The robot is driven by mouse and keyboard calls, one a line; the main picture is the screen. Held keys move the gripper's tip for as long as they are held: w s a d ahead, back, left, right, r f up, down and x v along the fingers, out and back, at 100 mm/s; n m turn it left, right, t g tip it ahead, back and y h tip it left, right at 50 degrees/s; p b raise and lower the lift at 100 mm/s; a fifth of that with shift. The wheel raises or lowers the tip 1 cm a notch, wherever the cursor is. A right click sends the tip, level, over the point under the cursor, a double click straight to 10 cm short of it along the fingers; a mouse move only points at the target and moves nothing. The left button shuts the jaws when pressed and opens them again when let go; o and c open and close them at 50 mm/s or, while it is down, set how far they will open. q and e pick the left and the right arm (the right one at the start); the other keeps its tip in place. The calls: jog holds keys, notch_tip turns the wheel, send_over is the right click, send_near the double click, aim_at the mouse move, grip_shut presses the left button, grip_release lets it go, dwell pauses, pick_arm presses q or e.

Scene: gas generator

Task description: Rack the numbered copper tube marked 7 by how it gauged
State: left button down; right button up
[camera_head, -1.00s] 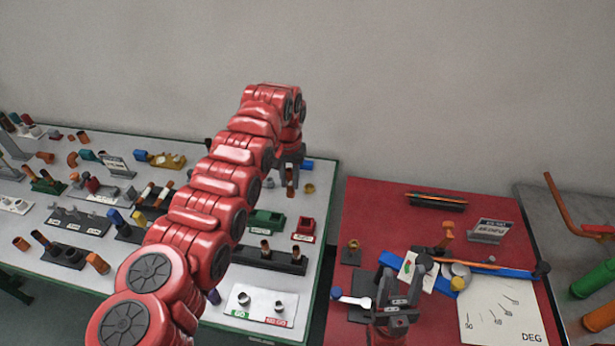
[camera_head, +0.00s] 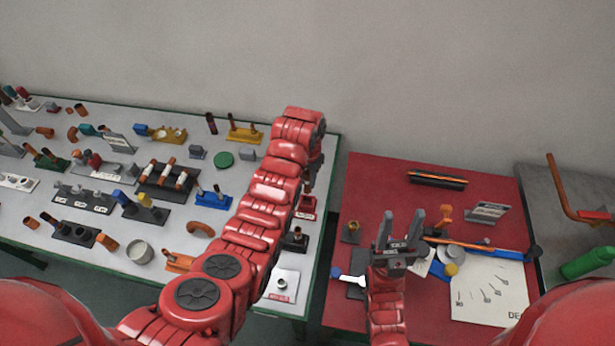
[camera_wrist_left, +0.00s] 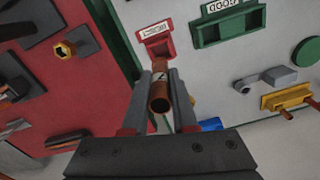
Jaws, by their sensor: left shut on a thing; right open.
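My left gripper (camera_head: 308,182) is shut on a short copper tube (camera_wrist_left: 159,98). The tube lies between the fingers, its open end facing the left wrist camera, with a dark mark on a pale band that I cannot read for sure. Beyond the fingertips in that view is a small red bin (camera_wrist_left: 157,48) with a white label. A green bin (camera_wrist_left: 207,33) labelled GOOD stands beside it. In the head view the red bin (camera_head: 306,214) shows just below the gripper; my arm hides the green one. My right gripper (camera_head: 402,222) is open and empty over the red mat.
A white gauge plate (camera_head: 284,286) lies at the grey table's near right corner, partly behind my left arm. The red mat (camera_head: 375,185) holds a hex-holed block (camera_head: 350,231), a blue bar and an angle sheet (camera_head: 490,295). Many fittings and racks crowd the grey table.

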aim_at(307, 190)
pick_arm(q)
jog(key=shift+w+a+f+b, duration=0.1)
jog(key=shift+f+b, duration=0.15)
jog(key=shift+b, duration=0.1)
notch_tip(307, 190, down, 3)
jog(key=shift+f+b, duration=0.15)
jog(key=shift+b, duration=0.95)
jog(key=shift+f+b, duration=0.3)
jog(key=shift+f, duration=0.35)
jog(key=shift+r, duration=0.1)
jog(key=shift+b, duration=0.5)
jog(key=shift+f, duration=0.2)
jog(key=shift+f+b, duration=1.3)
jog(key=shift+f, duration=0.55)
jog(key=c, duration=0.6)
grip_release()
